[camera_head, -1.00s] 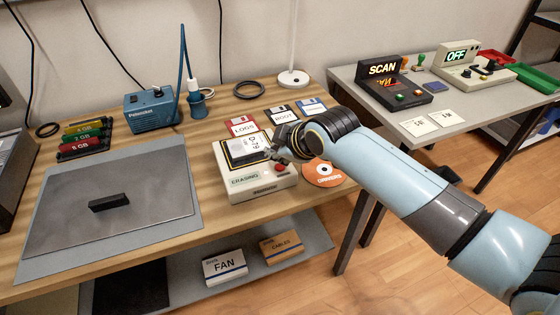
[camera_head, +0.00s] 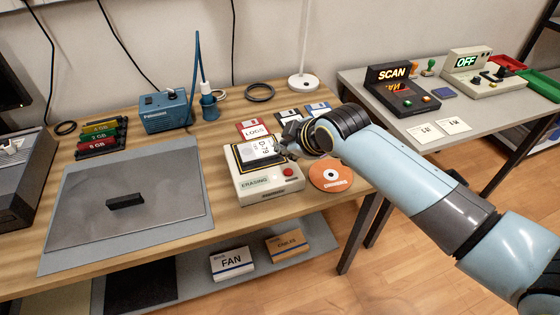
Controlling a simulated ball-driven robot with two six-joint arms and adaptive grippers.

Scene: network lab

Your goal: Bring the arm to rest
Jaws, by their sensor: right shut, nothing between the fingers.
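My right arm (camera_head: 400,170) reaches in from the right over the wooden bench. Its gripper (camera_head: 284,148) is shut and empty, above the back right part of a cream eraser device (camera_head: 268,191). The device has a label reading ERASING and a red button (camera_head: 289,171) on its front right, clear of the gripper. A dark-framed white item with lettering (camera_head: 258,150) sits on its top, partly hidden by the gripper. My left gripper is not in view.
Floppy disks, one red LOGS disk (camera_head: 253,130), lie behind the device. An orange disc (camera_head: 331,175) lies to its right. A grey mat (camera_head: 75,225) with a black block (camera_head: 125,201) fills the left. A grey table (camera_head: 480,125) with a SCAN unit (camera_head: 402,93) stands right.

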